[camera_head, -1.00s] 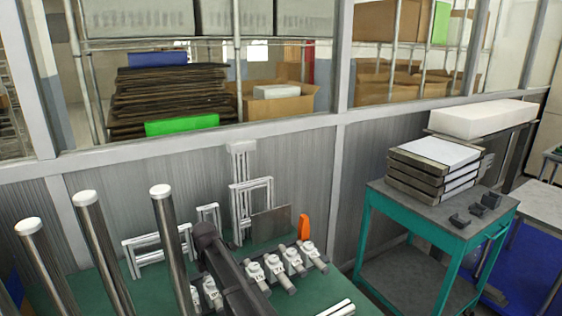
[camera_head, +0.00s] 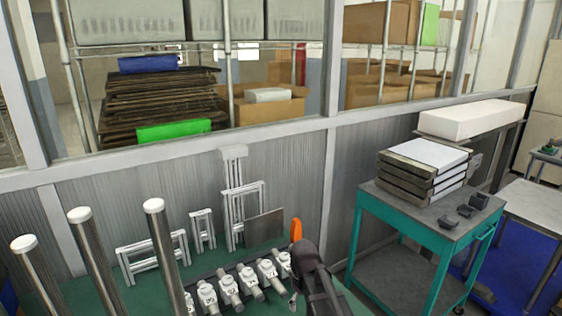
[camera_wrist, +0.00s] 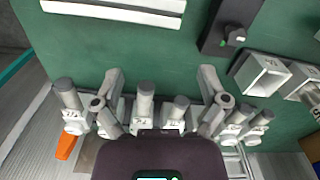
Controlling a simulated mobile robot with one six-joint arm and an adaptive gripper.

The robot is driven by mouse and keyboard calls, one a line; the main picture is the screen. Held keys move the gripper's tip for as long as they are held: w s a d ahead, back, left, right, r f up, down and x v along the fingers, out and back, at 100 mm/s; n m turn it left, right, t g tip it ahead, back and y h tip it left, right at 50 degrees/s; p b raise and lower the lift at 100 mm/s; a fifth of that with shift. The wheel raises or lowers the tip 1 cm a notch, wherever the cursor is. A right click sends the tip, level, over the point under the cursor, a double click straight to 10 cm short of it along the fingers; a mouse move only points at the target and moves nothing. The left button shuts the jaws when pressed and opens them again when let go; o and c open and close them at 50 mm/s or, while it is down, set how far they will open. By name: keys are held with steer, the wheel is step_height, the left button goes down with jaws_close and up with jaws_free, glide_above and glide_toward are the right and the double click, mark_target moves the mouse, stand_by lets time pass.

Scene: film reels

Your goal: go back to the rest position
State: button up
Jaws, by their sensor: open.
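My gripper (camera_wrist: 160,78) is open in the wrist view, with its two grey fingers spread apart. Nothing shows held between them. It is over the green bench (camera_wrist: 150,55), beside a row of white and grey fittings (camera_wrist: 145,105), some of which show between and outside the fingers. Whether a finger touches a fitting I cannot tell. In the head view my dark arm is at the bottom, right of the same fittings (camera_head: 228,288), and the gripper is mostly hidden or out of frame.
An orange piece (camera_head: 296,230) stands behind the fittings. Three white-capped metal posts (camera_head: 160,240) rise at left. A teal cart (camera_head: 400,215) with stacked trays (camera_head: 424,170) stands at right. In the wrist view a black block (camera_wrist: 230,28) and metal profiles (camera_wrist: 265,75) lie on the bench.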

steer(key=s+d+r+m+p, duration=0.1)
steer(key=s+d+m, duration=0.7)
steer(key=d, duration=0.2)
steer(key=shift+s+d+r+m, duration=0.25)
steer(key=shift+d+m, duration=0.15)
